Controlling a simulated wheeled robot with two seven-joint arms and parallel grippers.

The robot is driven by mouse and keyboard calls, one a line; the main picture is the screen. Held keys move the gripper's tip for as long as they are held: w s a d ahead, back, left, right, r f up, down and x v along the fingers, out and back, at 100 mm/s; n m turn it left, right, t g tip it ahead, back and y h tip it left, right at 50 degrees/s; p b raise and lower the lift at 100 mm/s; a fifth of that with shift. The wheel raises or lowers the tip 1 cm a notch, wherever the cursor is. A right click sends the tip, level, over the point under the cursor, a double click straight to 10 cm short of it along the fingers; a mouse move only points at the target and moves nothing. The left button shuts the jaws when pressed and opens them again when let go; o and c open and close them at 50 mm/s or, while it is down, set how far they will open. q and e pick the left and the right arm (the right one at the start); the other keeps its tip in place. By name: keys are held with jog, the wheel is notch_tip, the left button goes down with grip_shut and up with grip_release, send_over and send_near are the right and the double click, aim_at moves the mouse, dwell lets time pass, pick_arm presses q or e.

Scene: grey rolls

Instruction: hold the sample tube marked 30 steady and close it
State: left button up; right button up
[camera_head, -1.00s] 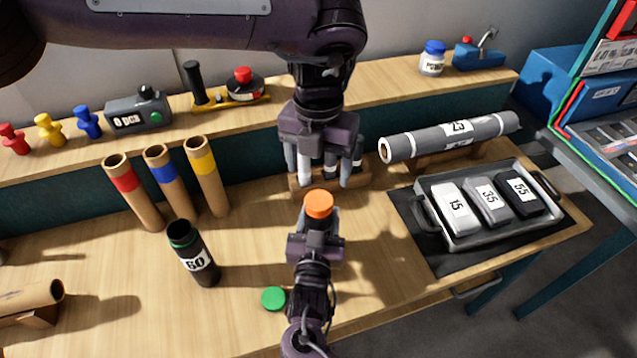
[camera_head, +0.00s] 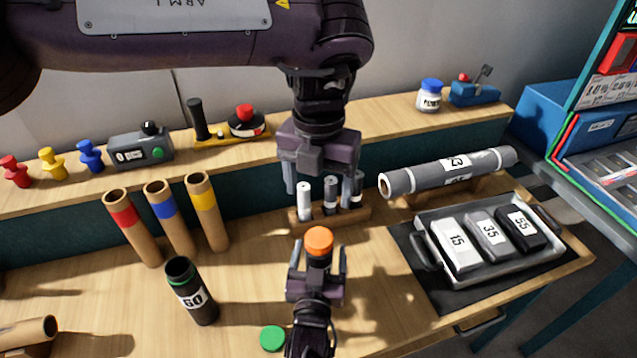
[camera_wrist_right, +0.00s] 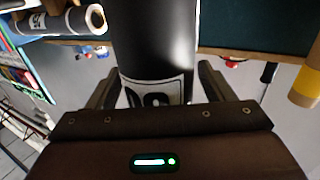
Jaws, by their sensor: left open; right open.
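The dark sample tube stands upright with an orange cap (camera_head: 319,240) on its top. In the right wrist view the black tube (camera_wrist_right: 158,45) shows a white label, cut off by my gripper, so its number is not fully readable. My right gripper (camera_head: 318,268) is open around the tube, with a finger on each side and visible gaps. It also shows in the right wrist view (camera_wrist_right: 155,85). My left gripper (camera_head: 320,185) is open and empty, pointing down, above and behind the orange cap in the head view.
A dark tube marked 60 (camera_head: 191,291) stands open at left, with a green cap (camera_head: 272,338) lying on the bench. A small rack (camera_head: 330,218) of markers is behind the orange cap. Three cardboard tubes (camera_head: 170,220) stand left. A tray (camera_head: 468,270) holds blocks at right.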

jog(key=shift+s, duration=0.1)
jog(key=s+b, duration=0.1)
jog(key=s, duration=0.6)
jog(key=shift+s+a+b, duration=0.3)
jog(key=shift+a, duration=0.1)
